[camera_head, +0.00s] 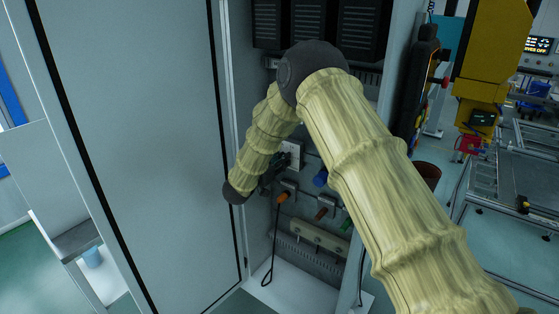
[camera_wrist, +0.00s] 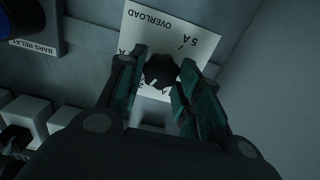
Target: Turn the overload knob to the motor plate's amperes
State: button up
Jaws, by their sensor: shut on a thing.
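The overload knob (camera_wrist: 160,71) is a small dark knob with a light pointer mark, in the middle of the wrist view. It sits on a white card (camera_wrist: 185,30) that reads "OVERLOAD" and "5 A", seen upside down; its other marks are partly hidden by my fingers. My gripper (camera_wrist: 158,82) is shut on the knob, one finger on each side. In the head view my arm reaches into the open cabinet, and the white card (camera_head: 291,154) shows behind my gripper (camera_head: 284,165); the knob is hidden there. I cannot make out a motor plate.
A "BARS RELAY" label (camera_wrist: 36,47) and pale blocks (camera_wrist: 28,115) lie left of the knob in the wrist view.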

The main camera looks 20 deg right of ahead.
jog(key=shift+w+a+n+p, duration=0.1)
jog(key=shift+n+p, duration=0.65)
jog(key=shift+n, duration=4.45)
jog(key=shift+f, duration=0.1)
jog(key=o, duration=1)
jog(key=v, duration=1.2)
